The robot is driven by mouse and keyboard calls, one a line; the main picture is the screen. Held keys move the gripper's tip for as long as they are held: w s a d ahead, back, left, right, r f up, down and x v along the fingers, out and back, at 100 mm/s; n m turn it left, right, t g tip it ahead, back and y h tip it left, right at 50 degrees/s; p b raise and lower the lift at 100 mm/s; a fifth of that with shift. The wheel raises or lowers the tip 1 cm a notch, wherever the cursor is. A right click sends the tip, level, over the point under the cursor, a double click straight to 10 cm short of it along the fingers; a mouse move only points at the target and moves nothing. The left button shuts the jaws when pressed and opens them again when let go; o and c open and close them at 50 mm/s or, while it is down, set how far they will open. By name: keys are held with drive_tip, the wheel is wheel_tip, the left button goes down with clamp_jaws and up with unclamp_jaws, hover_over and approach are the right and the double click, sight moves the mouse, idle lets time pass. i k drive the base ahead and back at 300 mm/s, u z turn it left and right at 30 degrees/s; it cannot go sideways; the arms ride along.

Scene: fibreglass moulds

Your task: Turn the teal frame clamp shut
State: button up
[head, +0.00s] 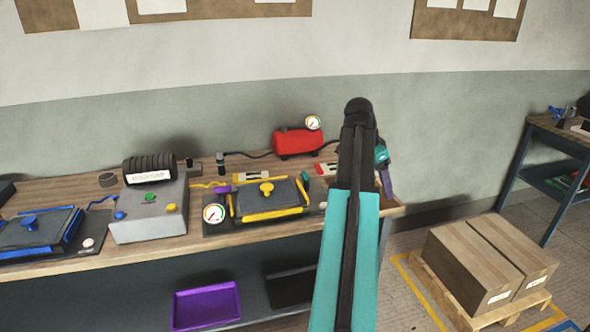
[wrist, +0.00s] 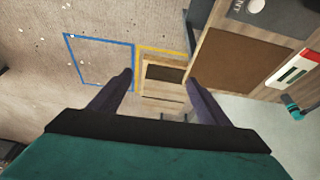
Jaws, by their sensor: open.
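The head view shows a mould with a yellow frame (head: 268,212) and yellow knob at the middle of the bench, and one with a blue frame (head: 36,246) at the left. A small teal part (wrist: 294,109) shows at the right edge of the wrist view, and I cannot tell what it is. My gripper (head: 387,186), with purple fingers, hangs over the bench's right end. In the wrist view its fingers (wrist: 160,80) are apart with nothing between them. My arm hides part of the bench.
A grey pump box (head: 150,212) and a red tank (head: 298,141) with a gauge stand on the wooden bench (head: 275,238). A brown mat (wrist: 236,60) lies on it. Cartons (head: 478,262) sit on a pallet at the right. A purple tray (head: 207,304) is below.

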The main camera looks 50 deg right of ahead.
sight(304, 175)
drive_tip(key=i, duration=1.3)
drive_tip(key=z, duration=0.05)
